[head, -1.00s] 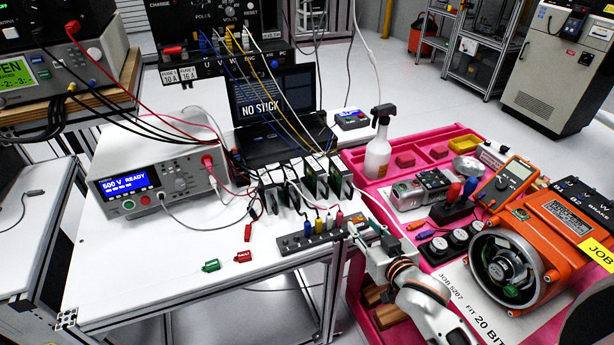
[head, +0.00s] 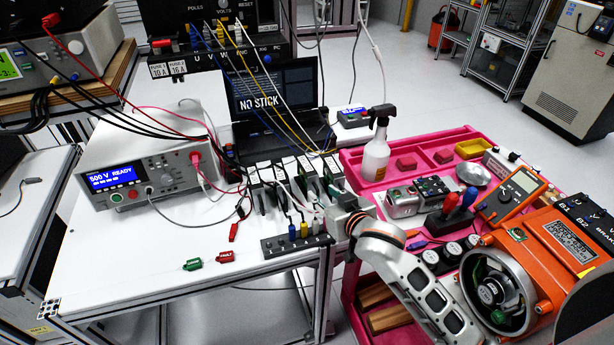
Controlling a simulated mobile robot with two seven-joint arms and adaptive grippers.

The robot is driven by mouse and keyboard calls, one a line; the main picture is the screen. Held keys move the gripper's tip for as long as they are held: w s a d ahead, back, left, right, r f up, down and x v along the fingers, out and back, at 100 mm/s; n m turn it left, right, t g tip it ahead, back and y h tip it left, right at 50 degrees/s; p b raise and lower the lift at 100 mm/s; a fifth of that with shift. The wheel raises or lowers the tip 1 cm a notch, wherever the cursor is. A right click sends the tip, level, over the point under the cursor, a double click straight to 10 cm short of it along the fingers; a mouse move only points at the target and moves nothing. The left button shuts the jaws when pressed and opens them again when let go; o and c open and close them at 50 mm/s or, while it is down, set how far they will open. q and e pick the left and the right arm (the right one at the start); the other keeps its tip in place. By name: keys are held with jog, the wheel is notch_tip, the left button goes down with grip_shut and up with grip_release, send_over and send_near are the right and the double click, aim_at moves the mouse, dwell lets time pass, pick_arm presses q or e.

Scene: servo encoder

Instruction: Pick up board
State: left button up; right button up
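Several upright boards with dark and green faces stand in a row of slots (head: 308,172) near the right edge of the white table in the head view. Which one the task means cannot be told. My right gripper (head: 327,203) is at the right end of this row, by the rightmost board (head: 334,172). Its fingers are small and partly hidden by the gripper body and cables, so I cannot tell whether they are open or touch a board. My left gripper is not in view.
A connector strip (head: 296,243) with coloured plugs lies in front of the boards. Cables hang over them from behind. A spray bottle (head: 376,150) and an orange motor (head: 545,255) are on the pink cart to the right.

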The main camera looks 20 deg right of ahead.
aim_at(318, 190)
jog(key=x, duration=0.5)
jog(key=shift+w+a+f, duration=0.15)
jog(key=shift+w, duration=0.2)
jog(key=c, duration=0.8)
